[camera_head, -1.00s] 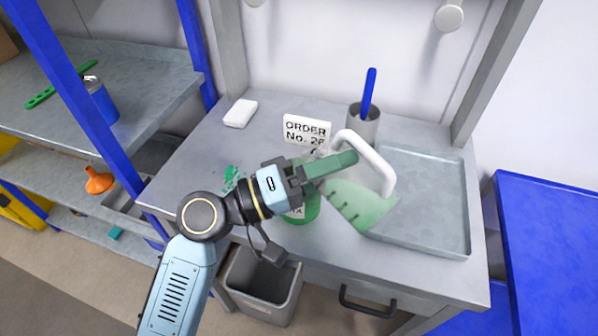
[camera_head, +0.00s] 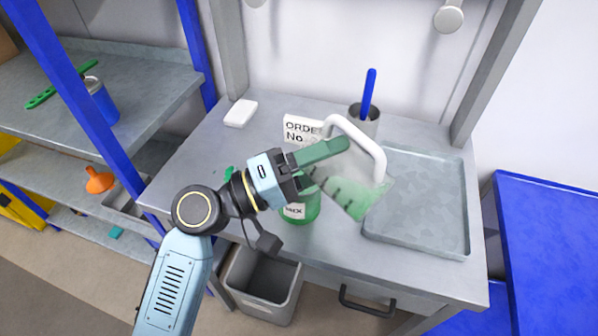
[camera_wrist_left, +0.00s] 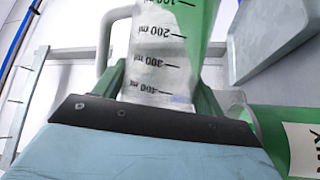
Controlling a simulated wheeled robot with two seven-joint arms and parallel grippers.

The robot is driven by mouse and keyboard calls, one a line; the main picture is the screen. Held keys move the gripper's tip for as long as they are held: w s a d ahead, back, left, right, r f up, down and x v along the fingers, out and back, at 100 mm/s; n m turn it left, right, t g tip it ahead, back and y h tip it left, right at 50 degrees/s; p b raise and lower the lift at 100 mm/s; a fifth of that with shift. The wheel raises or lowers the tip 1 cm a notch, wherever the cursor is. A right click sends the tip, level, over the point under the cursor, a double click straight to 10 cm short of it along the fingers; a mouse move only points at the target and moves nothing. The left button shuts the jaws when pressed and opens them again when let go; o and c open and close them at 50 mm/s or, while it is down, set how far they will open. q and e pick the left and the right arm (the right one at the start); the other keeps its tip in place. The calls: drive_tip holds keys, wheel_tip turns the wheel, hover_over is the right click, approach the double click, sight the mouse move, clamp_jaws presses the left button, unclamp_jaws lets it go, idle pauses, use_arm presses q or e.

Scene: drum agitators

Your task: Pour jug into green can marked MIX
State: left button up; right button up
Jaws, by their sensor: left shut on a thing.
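My left gripper (camera_head: 322,152), with green fingers, is shut on the clear jug (camera_head: 348,194). The jug has a white handle, dark measuring marks and green liquid inside. It is held tilted above the bench, with the liquid toward its lower right side in the head view. The jug also shows between the fingers in the left wrist view (camera_wrist_left: 160,55). The green can (camera_head: 302,211) with the white MIX label stands on the bench below the gripper, partly hidden by it. The can also shows in the left wrist view (camera_wrist_left: 268,125). I cannot see any stream of liquid. My right gripper is not in view.
A grey tray (camera_head: 430,225) lies on the right of the bench. A grey cup (camera_head: 369,122) with a blue-handled tool and an order sign (camera_head: 298,130) stand behind the jug. A white block (camera_head: 240,113) lies at the back left. A bin (camera_head: 262,285) stands below the front edge.

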use_arm(q)
drive_tip(key=shift+w+a+r+n, duration=0.2)
drive_tip(key=shift+w+r+n, duration=0.05)
drive_tip(key=shift+r+n, duration=0.05)
drive_tip(key=shift+w+a+r+n+t+h, duration=0.15)
drive_tip(key=shift+n+t+h, duration=0.1)
drive_tip(key=shift+n, duration=0.25)
drive_tip(key=shift+w+a+r+n+t+h, duration=0.15)
drive_tip(key=shift+n+t, duration=0.1)
drive_tip(key=shift+n, duration=0.25)
